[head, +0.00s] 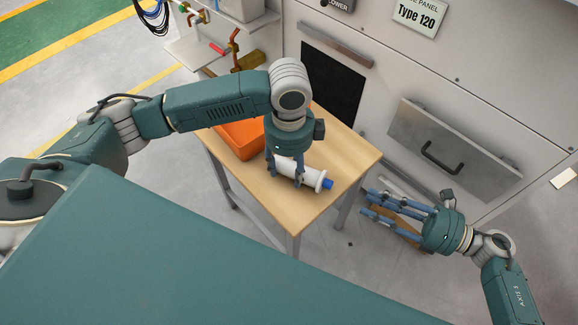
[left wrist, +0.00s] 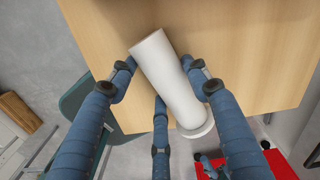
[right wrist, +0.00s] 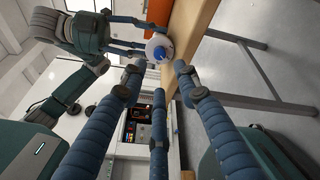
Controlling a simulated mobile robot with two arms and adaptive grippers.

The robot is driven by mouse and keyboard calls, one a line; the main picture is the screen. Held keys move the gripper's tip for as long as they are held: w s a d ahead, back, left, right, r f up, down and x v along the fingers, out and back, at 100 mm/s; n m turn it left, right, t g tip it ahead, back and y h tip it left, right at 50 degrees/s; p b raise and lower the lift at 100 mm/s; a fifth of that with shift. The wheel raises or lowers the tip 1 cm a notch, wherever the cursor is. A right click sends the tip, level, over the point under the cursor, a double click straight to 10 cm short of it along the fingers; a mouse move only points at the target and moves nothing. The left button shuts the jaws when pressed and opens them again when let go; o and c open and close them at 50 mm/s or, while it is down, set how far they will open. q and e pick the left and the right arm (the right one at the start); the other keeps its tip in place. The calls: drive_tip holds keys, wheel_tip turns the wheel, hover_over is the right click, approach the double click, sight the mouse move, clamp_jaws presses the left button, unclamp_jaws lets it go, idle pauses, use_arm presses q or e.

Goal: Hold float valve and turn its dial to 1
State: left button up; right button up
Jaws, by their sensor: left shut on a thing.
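The float valve (head: 314,178) is a white cylinder with a wider flange and a blue dial (head: 327,184) at its right end. It is over the front part of the wooden table. My left gripper (head: 287,173) comes down from above and is shut around its white body, which also shows between the fingers in the left wrist view (left wrist: 168,80). My right gripper (head: 373,202) is open and empty, right of the table and apart from the valve. In the right wrist view the flange and blue dial (right wrist: 159,53) face the camera, beyond the fingertips. The dial's marks are too small to read.
The wooden table (head: 343,150) carries an orange bin (head: 240,138) behind my left gripper. A grey cabinet with a handled drawer (head: 450,150) stands behind on the right. A shelf with pipe fittings (head: 235,50) is at the back left. The table's right part is clear.

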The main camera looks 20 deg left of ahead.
sight(336, 197)
drive_tip(key=shift+c, duration=0.7)
drive_tip(key=s+d+r+m+t+h, duration=0.1)
drive_tip(key=s+r+m+t+h, duration=0.25)
drive_tip(key=m, duration=1.65)
drive_tip(key=x, duration=1.1)
drive_tip(key=shift+w+a+f, duration=0.1)
drive_tip(key=shift+a+f, duration=0.05)
drive_tip(key=shift+a, duration=0.15)
clamp_jaws()
